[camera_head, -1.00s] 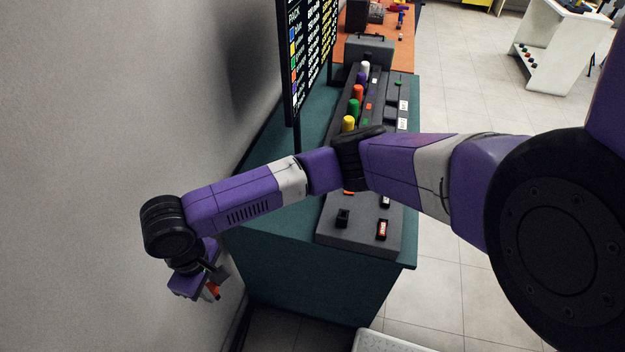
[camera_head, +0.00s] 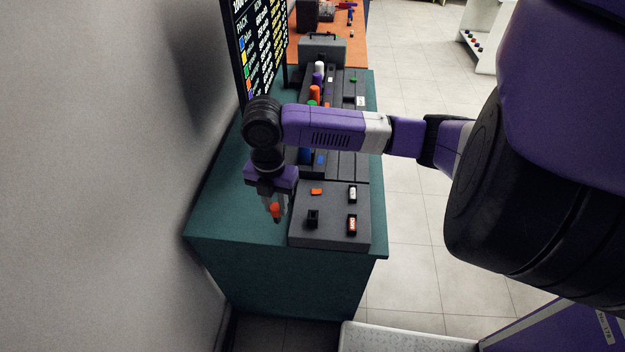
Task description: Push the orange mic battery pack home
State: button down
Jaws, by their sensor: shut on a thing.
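The pack is left of the grey block (camera_head: 333,236) at the bench's near end. I cannot tell its height over the bench. The block carries an orange patch (camera_head: 316,191), a black upright piece (camera_head: 312,218) and two small labelled pieces on its right. In the rack behind, the orange mic (camera_head: 314,92) stands among other coloured mics; my arm hides part of this rack.
A dark board (camera_head: 262,45) with a colour list stands at the bench's left, near the wall. The teal bench top (camera_head: 228,205) is clear left of the grey block. A grey case (camera_head: 322,49) stands at the far end. A white surface (camera_head: 400,338) is at the bottom.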

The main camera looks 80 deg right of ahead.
jog(key=s+d+r+n+p, duration=0.1)
jog(key=s+d+r+n, duration=0.1)
jog(key=s+d+n, duration=0.3)
jog(key=s, duration=0.3)
jog(key=shift+d+r+n, duration=0.25)
jog(key=shift+r+n, duration=0.05)
jog(key=shift+r, duration=0.1)
jog(key=shift+f+b, duration=2.2)
jog(key=shift+f, duration=0.1)
jog(key=shift+f+b, duration=2.3)
jog(key=shift+b, duration=0.05)
jog(key=c, duration=1.1)
grip_release()
